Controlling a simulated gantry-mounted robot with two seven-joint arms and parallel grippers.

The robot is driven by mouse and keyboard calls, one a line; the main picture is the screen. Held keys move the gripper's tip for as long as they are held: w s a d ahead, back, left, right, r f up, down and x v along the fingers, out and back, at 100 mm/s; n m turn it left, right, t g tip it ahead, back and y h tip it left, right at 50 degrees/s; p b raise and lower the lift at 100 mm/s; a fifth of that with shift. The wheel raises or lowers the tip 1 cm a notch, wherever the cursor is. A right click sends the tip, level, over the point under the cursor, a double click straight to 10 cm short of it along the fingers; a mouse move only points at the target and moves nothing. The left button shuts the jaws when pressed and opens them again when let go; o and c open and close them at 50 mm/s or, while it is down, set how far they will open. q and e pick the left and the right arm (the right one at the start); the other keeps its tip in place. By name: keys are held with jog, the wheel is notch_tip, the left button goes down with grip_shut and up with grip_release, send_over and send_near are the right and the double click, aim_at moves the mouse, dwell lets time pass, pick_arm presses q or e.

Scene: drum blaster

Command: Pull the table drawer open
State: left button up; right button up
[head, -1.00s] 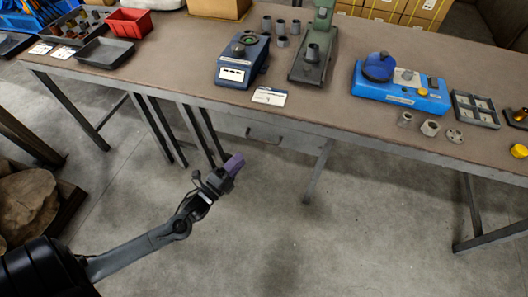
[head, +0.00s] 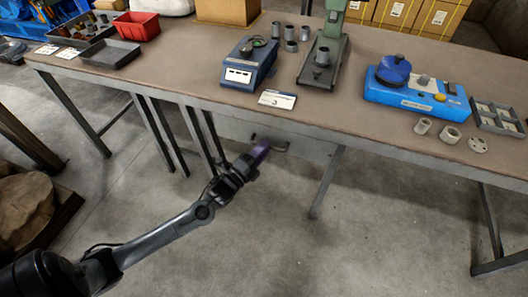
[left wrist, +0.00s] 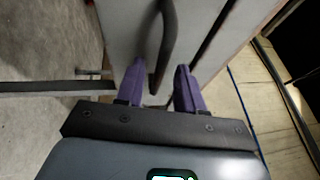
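The drawer front (head: 306,146) is a grey panel under the table's front edge, and it looks shut. Its dark bar handle (head: 281,149) is partly hidden by my left gripper (head: 260,151), which has purple fingers and is at the handle's left end. In the left wrist view, the handle (left wrist: 168,40) runs down the grey drawer front (left wrist: 125,30). Its near end lies between the two spread fingers of my left gripper (left wrist: 159,76). The fingers are open, with gaps beside the handle. My right gripper is not in view.
The table (head: 200,65) holds a blue scale (head: 246,70), a green press (head: 322,65), a blue device (head: 415,90) and a white card (head: 277,99) near the edge above the drawer. Table legs (head: 327,180) stand nearby. The floor before the drawer is clear.

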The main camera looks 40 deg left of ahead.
pick_arm(q)
jog(key=shift+w, duration=0.35)
grip_shut()
